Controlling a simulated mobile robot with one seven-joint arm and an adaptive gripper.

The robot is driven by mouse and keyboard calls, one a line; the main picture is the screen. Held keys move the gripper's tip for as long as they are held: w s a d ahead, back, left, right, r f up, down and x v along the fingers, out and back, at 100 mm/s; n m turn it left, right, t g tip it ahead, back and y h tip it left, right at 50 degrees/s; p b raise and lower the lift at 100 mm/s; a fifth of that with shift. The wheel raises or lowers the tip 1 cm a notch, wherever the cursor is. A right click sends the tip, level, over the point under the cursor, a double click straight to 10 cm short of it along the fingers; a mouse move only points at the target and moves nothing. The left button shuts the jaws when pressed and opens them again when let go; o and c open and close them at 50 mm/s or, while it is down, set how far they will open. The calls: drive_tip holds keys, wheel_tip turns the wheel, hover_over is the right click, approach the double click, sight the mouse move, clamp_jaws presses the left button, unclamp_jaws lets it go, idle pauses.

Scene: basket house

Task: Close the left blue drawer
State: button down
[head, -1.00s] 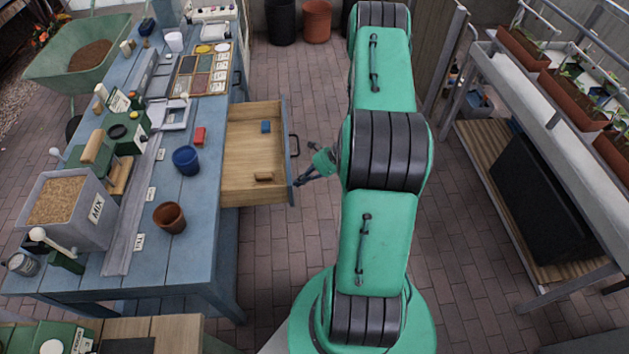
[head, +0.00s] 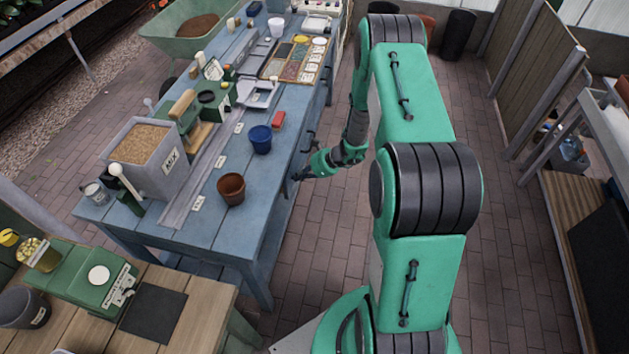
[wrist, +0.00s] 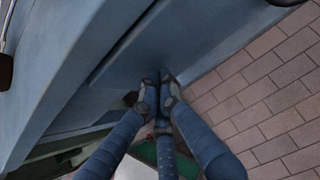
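The left blue drawer (head: 299,158) sits in the side of the blue workbench; its wooden inside no longer shows in the head view, and it looks flush or nearly so. Its dark handle (head: 309,140) is on the front. My gripper (head: 298,176) is low beside the drawer front, near its end closer to the camera. In the wrist view, my gripper (wrist: 160,80) has its fingertips close together against or very near the blue drawer front (wrist: 195,38). It holds nothing visible. Any small remaining gap at the drawer is too small to tell.
A wooden table (head: 172,317) stands at the lower left. Brick floor (head: 335,225) is clear right of the bench.

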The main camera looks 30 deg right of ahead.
drive_tip(key=shift+w+a, duration=0.95)
drive_tip(key=shift+w, duration=0.05)
drive_tip(key=s+d+f+p+v, duration=0.1)
drive_tip(key=f+p+v, duration=0.1)
drive_tip(key=v, duration=1.1)
drive_tip(key=shift+s+d, duration=0.25)
